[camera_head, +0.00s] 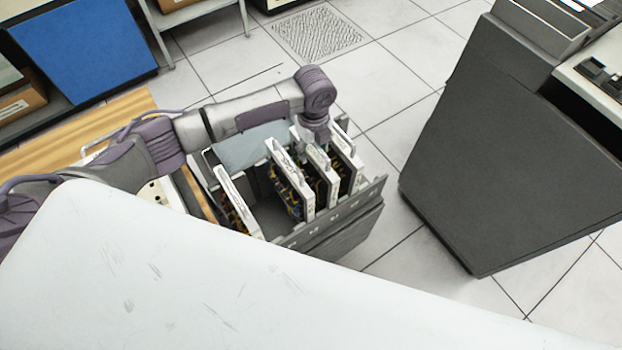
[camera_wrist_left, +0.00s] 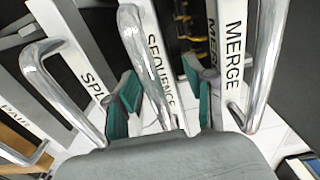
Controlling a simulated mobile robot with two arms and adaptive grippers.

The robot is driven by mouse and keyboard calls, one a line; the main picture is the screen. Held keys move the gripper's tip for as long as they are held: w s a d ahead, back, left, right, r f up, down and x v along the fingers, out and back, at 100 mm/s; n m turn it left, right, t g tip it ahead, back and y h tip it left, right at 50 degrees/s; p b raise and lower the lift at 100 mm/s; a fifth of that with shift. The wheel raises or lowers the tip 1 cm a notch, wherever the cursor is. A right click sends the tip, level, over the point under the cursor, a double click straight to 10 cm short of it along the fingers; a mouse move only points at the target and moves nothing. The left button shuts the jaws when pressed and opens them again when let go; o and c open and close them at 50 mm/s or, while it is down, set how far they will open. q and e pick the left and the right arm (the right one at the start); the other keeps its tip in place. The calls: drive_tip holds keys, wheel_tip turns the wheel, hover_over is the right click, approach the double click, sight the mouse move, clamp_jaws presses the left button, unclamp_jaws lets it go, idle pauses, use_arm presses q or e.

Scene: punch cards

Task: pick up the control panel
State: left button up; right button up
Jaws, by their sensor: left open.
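Several upright white-edged control panels stand in a dark grey rack (camera_head: 340,215) in the head view. In the left wrist view their edges read PAIR, SPL…, SEQUENCE and MERGE, and each has a curved metal handle. My left gripper (camera_head: 315,130) is over the rack's far side, pointing down. In the left wrist view its teal-padded fingers (camera_wrist_left: 157,100) are open on either side of the SEQUENCE panel (camera_wrist_left: 158,62) and its handle (camera_wrist_left: 145,70). The MERGE panel (camera_wrist_left: 232,45) is close to the right finger. I cannot tell whether the pads touch anything. My right gripper is out of view.
A large dark grey cabinet (camera_head: 510,150) stands right of the rack, with tiled floor (camera_head: 400,125) between. A wooden surface (camera_head: 90,125) lies left of the rack. A blue panel (camera_head: 85,50) is at the upper left. A pale shape covers the near foreground.

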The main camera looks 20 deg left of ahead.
use_arm(q)
clamp_jaws()
idle(0.3)
drive_tip(key=shift+w+r, duration=0.15)
drive_tip(key=shift+r, duration=0.05)
drive_tip(key=shift+r, duration=0.1)
